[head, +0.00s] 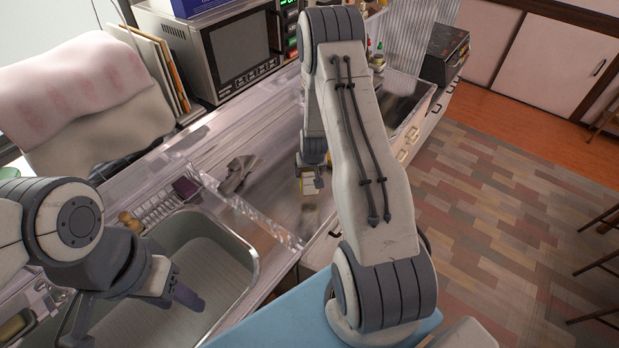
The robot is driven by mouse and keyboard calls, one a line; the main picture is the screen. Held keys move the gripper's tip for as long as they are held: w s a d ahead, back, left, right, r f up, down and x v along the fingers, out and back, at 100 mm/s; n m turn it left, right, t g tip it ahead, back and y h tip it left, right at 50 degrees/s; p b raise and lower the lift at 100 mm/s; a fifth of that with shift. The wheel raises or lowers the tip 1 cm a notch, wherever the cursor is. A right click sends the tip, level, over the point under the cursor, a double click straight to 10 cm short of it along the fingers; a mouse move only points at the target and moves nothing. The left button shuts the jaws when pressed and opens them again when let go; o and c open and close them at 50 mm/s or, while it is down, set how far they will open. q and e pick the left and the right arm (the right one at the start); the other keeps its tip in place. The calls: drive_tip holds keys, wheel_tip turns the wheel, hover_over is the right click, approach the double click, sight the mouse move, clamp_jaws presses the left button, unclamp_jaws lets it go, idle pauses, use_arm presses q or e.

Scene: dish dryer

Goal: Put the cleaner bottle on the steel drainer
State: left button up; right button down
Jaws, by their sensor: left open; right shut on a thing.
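My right gripper (312,178) is low over the steel drainer (272,190), near its front edge. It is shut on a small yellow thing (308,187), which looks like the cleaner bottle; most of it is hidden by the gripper. I cannot tell whether it touches the steel. My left gripper (187,296) is open over the sink, at the lower left, and appears empty.
The sink (215,255) lies left of the drainer, with a wire rack (160,205) behind it. A crumpled grey cloth (238,172) lies on the steel. A microwave (235,50) stands at the back. Small bottles (377,55) stand further right.

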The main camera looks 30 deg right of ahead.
sight(310, 180)
wheel_tip(310, 180, down, 4)
drive_tip(key=shift+r+p, duration=0.2)
drive_tip(key=shift+p, duration=0.6)
drive_tip(key=shift+f, duration=0.15)
drive_tip(key=shift+f, duration=0.1)
drive_tip(key=shift+f+b, duration=0.15)
drive_tip(key=shift+b, duration=0.2)
unclamp_jaws()
